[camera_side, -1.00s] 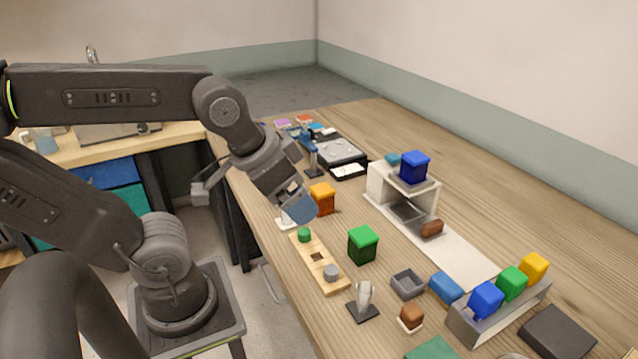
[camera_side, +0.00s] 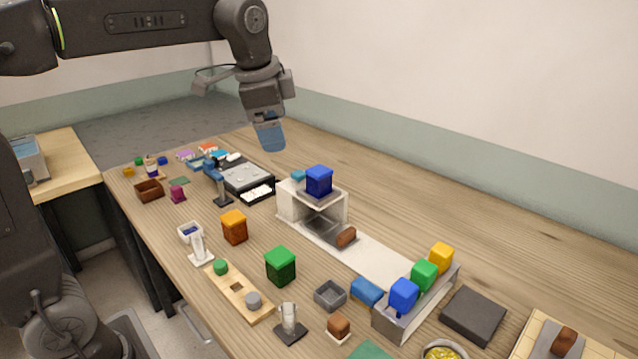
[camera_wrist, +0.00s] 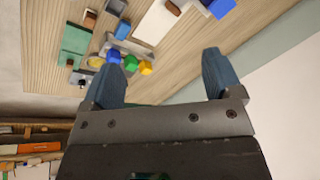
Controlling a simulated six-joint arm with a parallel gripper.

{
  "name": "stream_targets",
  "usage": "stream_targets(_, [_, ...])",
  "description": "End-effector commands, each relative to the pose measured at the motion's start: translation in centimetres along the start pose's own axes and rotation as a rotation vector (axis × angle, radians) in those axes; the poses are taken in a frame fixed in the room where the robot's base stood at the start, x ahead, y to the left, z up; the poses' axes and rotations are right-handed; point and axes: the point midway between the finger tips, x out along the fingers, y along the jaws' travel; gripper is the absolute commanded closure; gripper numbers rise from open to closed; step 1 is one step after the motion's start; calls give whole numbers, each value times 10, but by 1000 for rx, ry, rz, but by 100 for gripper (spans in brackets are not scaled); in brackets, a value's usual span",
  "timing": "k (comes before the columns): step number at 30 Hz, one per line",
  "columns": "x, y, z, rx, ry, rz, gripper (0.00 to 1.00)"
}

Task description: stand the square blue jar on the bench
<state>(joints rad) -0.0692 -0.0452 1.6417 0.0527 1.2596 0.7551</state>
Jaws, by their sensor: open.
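The square blue jar (camera_side: 319,181), dark blue with a lid, stands upright on top of the white raised stand (camera_side: 335,207) near the middle of the bench (camera_side: 410,218). In the wrist view a blue block that looks like this jar (camera_wrist: 222,8) is at the top edge, partly cut off. My gripper (camera_side: 271,147) is high above the bench, up and to the left of the jar and apart from it. Its blue fingers are open and empty, spread wide in the wrist view (camera_wrist: 162,62).
A grey rack (camera_side: 422,308) holds blue, green and yellow jars at the front right. Green (camera_side: 280,266) and orange (camera_side: 234,227) jars stand left of the stand. A dark slab (camera_side: 473,315) lies right of the rack. Bare bench lies behind and right of the stand.

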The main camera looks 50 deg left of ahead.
Motion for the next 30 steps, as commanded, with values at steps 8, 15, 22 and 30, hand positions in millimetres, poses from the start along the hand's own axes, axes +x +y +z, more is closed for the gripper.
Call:
stream_targets(8, [44, -87, -55, 394, -106, 82, 15])
stream_targets(15, [102, -138, -76, 706, -158, 179, 15])
stream_targets(22, [135, -154, -78, 866, -170, 236, 15])
stream_targets(30, [157, -153, -72, 888, -171, 246, 15])
